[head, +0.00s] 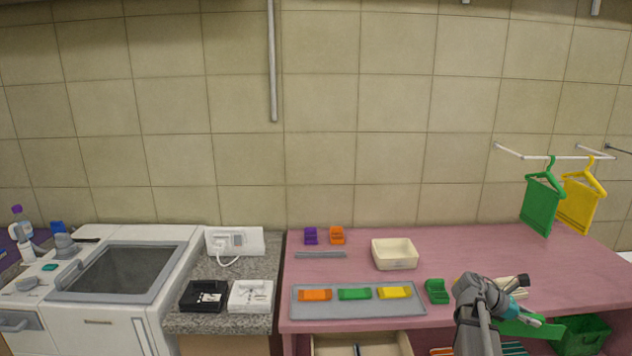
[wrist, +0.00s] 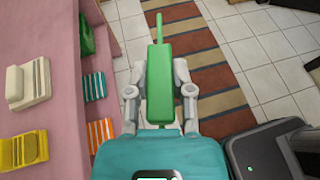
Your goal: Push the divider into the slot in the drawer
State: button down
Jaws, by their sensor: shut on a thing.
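My gripper (wrist: 159,92) is shut on a long green piece (wrist: 159,60) with a thin green stalk at its far end. In the head view my gripper (head: 516,310) is at the right, beyond the table's front edge, and the green piece (head: 530,327) shows beside it. An open drawer (head: 388,344) shows under the table at the bottom middle, left of my gripper and apart from it. A dark upright strip (head: 357,349) shows inside it. A thin grey bar (head: 320,255) lies on the table and may be the divider; I cannot tell. The slot is not clear.
A grey tray (head: 358,309) with orange, green and yellow pieces lies on the pink table (head: 460,250). A cream box (head: 395,253) and a green holder (head: 437,291) stand nearby. A green bin (head: 582,335) is at the lower right. The wrist view shows a striped rug (wrist: 205,70) on the floor.

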jog(key=shift+d, duration=0.1)
jog(key=shift+s+f, duration=0.15)
jog(key=shift+f, duration=0.05)
notch_tip(320, 180, down, 7)
jog(key=b, duration=0.7)
jog(key=shift+r, duration=0.15)
jog(key=shift+r, duration=0.15)
notch_tip(320, 180, up, 7)
jog(key=p, duration=0.7)
jog(key=shift+s, duration=0.1)
